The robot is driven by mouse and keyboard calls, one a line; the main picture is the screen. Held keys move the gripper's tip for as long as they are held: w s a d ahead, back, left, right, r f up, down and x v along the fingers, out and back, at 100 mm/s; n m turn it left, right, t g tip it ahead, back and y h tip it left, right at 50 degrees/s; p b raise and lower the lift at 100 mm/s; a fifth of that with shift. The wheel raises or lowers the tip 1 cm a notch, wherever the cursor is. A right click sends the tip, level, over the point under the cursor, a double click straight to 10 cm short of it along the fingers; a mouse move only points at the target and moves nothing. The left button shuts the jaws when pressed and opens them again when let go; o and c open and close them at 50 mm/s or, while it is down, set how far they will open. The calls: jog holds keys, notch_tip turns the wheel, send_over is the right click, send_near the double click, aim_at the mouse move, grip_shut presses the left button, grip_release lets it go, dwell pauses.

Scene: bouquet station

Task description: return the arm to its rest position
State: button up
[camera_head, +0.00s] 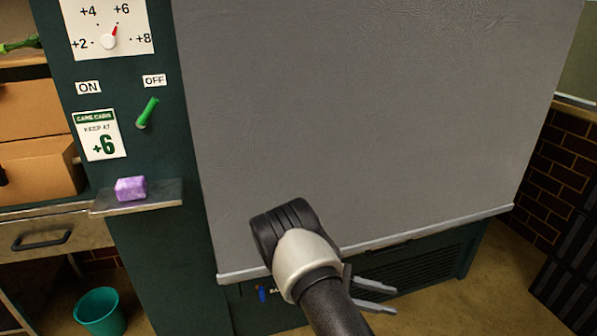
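My arm reaches up from the bottom edge, with a dark tube, a pale joint (304,262) and a black rounded joint. My gripper (386,299) shows to the right of the pale joint, its two thin grey fingers pointing right. The fingers are apart with nothing visible between them. It appears in front of the lower part of a large cabinet with a grey front panel (360,120). The rest of my arm is out of view.
The green cabinet side carries a dial (109,41), a green lever (147,113) angled toward OFF, and a small shelf (160,196) with a purple block (131,189). A teal bucket (100,311) stands on the floor. Dark crates (570,270) stand at right.

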jog(key=s+a+r+m+y, duration=0.1)
jog(key=s+r+m+y, duration=0.35)
jog(key=r, duration=0.55)
jog(key=s+a+r+m+y, duration=0.1)
jog(key=s+r+m+y, duration=0.4)
jog(key=r, duration=0.5)
jog(key=s+a+r+m+t+y, duration=0.2)
jog(key=s+a+r+t+y, duration=0.15)
jog(key=s+r, duration=0.25)
jog(key=s+a+r+m+t+y, duration=0.2)
jog(key=s+r+t+y, duration=0.1)
jog(key=s+r+t, duration=0.25)
notch_tip(320, 180, up, 28)
jog(key=p, duration=2.8)
jog(key=shift+w+a, duration=0.15)
jog(key=shift+a, duration=0.1)
